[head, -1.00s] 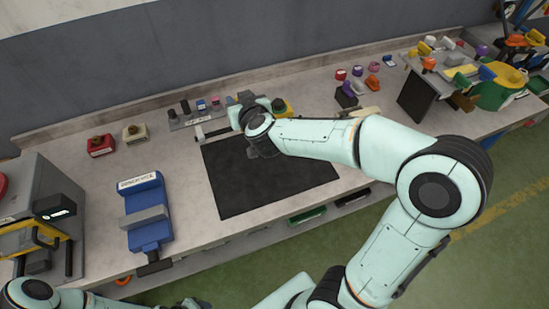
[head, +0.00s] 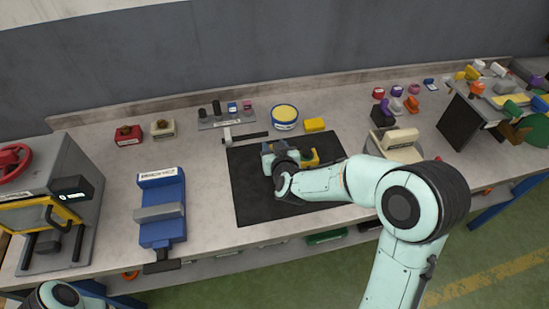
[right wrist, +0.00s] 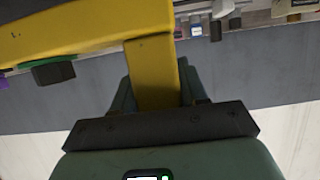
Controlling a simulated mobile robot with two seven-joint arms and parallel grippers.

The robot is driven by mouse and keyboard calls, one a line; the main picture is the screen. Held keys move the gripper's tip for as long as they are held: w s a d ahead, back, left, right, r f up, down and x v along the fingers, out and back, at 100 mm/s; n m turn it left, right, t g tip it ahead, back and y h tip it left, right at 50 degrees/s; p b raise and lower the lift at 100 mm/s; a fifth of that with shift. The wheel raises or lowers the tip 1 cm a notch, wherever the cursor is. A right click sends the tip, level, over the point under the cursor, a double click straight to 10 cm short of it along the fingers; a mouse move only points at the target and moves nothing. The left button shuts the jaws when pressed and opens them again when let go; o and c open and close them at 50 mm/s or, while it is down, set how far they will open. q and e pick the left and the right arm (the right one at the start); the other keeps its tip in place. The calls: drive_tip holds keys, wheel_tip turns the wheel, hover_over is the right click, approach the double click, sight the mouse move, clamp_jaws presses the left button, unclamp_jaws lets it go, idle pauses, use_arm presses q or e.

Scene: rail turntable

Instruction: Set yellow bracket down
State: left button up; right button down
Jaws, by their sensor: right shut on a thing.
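The yellow bracket (head: 309,158) is in my right gripper, over the back part of the black mat (head: 260,205). My right gripper (head: 290,157) is shut on it. In the right wrist view the bracket (right wrist: 90,30) fills the upper left, and its narrow leg passes between the fingers of the right gripper (right wrist: 152,92). I cannot tell whether the bracket touches the mat. My left gripper is out of view; only part of that arm shows at the lower left.
Behind the mat are a round blue tin (head: 285,124) with a yellow top and a yellow block (head: 315,124). A blue vise (head: 162,205) and a grey machine (head: 75,190) stand to the left. A cream-coloured device (head: 396,142) is to the right. The mat's front is clear.

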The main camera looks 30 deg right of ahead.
drive_tip(key=shift+f+b, duration=0.35)
drive_tip(key=shift+f, duration=1.45)
drive_tip(key=shift+f, duration=0.2)
drive_tip(key=c, duration=0.6)
unclamp_jaws()
drive_tip(key=shift+s, duration=0.1)
drive_tip(key=shift+r, duration=0.25)
drive_tip(key=v, duration=1.2)
drive_tip(key=shift+f, duration=0.1)
